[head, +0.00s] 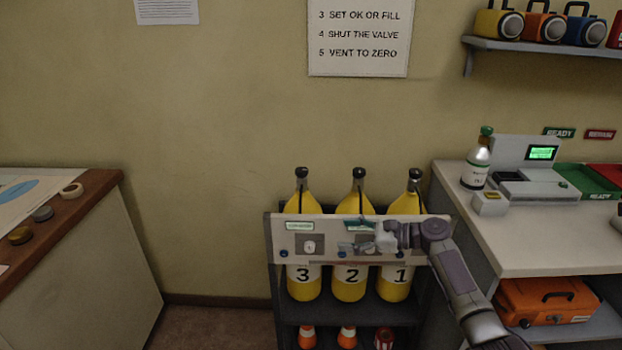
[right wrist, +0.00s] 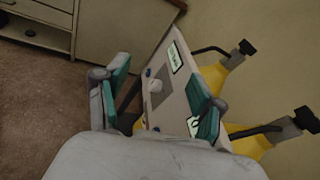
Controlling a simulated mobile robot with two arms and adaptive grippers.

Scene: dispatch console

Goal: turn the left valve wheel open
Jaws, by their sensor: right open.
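The valve panel (head: 280,232) is a pale board across three yellow cylinders. At its left part, a small pale round fitting (head: 309,247) on a dark square looks like the left valve wheel; its turn position is too small to read. It also shows in the right wrist view (right wrist: 155,85), between the two fingers in the picture and apart from them. My right gripper (head: 358,240) is in front of the middle of the panel, right of that fitting, open and empty. Its teal-padded fingers spread wide in the right wrist view (right wrist: 160,95). My left gripper is not in view.
Yellow cylinders numbered 3 (head: 303,282), 2 (head: 349,283) and 1 (head: 394,282) stand in the rack. Small blue knobs (head: 284,253) sit on the panel. A counter (head: 520,240) stands close on the right, another (head: 115,225) at left. Floor left of the rack is clear.

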